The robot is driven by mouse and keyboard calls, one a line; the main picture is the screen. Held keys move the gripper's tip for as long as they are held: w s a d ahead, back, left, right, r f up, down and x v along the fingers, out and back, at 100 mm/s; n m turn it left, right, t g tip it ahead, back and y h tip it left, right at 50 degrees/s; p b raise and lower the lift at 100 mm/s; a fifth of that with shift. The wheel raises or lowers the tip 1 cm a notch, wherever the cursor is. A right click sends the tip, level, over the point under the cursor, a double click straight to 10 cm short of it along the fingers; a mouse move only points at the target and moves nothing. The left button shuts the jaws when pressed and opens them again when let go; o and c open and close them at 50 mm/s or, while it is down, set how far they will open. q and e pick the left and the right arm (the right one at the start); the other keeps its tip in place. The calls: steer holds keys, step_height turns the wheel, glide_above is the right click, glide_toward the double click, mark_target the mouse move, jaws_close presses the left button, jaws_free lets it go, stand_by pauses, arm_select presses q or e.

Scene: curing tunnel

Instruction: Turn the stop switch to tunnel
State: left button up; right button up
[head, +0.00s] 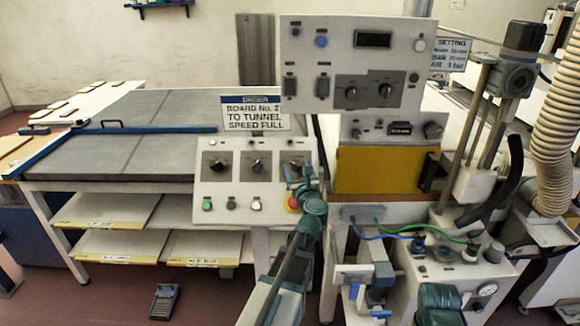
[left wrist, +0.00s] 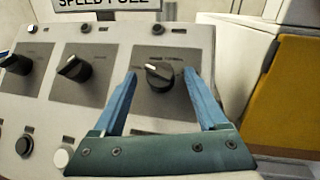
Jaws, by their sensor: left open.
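A sloped control panel (head: 232,190) carries three black rotary knobs in a row. The right knob (left wrist: 160,75) sits between the open fingers of my left gripper (left wrist: 158,95) in the left wrist view, with a gap on each side. Its bar is tilted, and the small lettering above it is too blurred to read fully. In the head view my left gripper (head: 297,172) is over the right end of this panel and partly hides that knob. The middle knob (left wrist: 74,68) and left knob (left wrist: 15,63) are uncovered.
A sign (head: 254,113) above the panel mentions board, tunnel and full speed. A taller panel (head: 355,65) with more knobs stands behind. A yellow plate (head: 375,170) and hoses are to the right.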

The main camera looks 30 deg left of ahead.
arm_select(q)
steer(key=shift+w+a, duration=0.1)
steer(key=shift+w, duration=0.05)
jaws_close()
stand_by(0.4)
